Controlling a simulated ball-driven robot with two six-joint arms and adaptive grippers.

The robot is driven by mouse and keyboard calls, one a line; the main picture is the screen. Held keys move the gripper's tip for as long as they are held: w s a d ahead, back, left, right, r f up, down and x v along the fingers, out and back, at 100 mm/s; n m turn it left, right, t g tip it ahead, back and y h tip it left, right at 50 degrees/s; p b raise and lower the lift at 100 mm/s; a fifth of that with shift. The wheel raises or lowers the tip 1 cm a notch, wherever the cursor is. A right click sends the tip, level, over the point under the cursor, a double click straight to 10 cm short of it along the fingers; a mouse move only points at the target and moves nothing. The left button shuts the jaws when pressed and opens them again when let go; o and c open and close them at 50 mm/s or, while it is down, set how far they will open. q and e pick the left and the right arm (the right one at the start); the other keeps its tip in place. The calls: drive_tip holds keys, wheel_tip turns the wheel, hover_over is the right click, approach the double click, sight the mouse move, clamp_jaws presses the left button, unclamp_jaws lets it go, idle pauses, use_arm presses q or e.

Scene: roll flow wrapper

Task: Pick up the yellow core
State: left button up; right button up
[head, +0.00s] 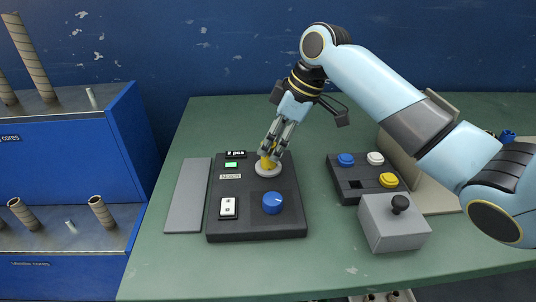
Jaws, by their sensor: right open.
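A small yellow piece (265,164), which looks like the yellow core, stands on a pale round base (268,171) at the back right of the dark control panel (256,222). My right gripper (270,153) points down at it from above, with its fingers around the top of the yellow piece. The jaws are open, and the fingers partly hide the piece. I cannot tell whether they touch it. My left gripper is not in view.
The panel carries a blue knob (272,203) and a white switch (228,208). To the right are a button box (346,186) with blue, white and yellow buttons, and a grey joystick box (394,228). A blue rack (70,150) with cardboard cores stands left. The green table's front is clear.

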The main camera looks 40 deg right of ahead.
sight(269, 153)
drive_tip(key=x, duration=0.3)
drive_tip(key=shift+f, duration=0.25)
drive_tip(key=shift+s, duration=0.1)
drive_tip(key=shift+c, duration=0.2)
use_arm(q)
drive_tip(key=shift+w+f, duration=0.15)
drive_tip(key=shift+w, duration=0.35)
use_arm(e)
drive_tip(key=c, duration=0.5)
drive_tip(key=shift+o, duration=0.2)
